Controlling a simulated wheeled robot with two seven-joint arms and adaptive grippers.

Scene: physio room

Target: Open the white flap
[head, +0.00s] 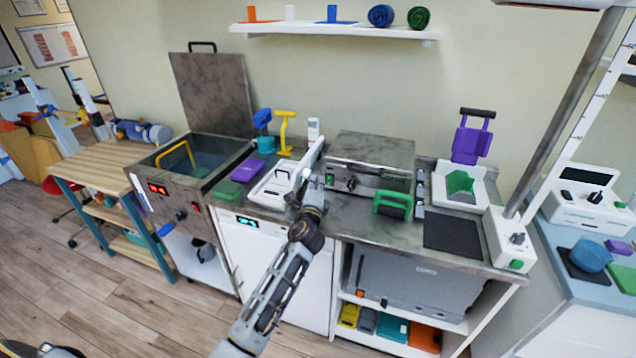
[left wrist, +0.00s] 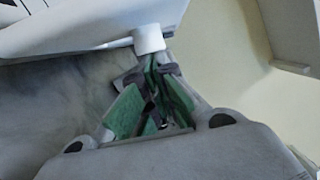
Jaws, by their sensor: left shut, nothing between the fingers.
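The white flap (head: 308,158) shows in the head view as a narrow, tilted white panel at the right side of a low white unit (head: 268,196) on the counter. My left gripper (head: 311,188) is at the panel's lower front end and hides part of it. In the left wrist view a large white panel (left wrist: 90,25) crosses the top, with a short white round piece (left wrist: 149,39) at its edge. My left fingertips (left wrist: 155,62) are shut and empty, right by that piece; I cannot tell whether they touch it. My right gripper is not in view.
Left are a green block (head: 228,190), a purple block (head: 246,170) and a steel bath (head: 176,200). A dark mat (head: 453,236) lies at the right.

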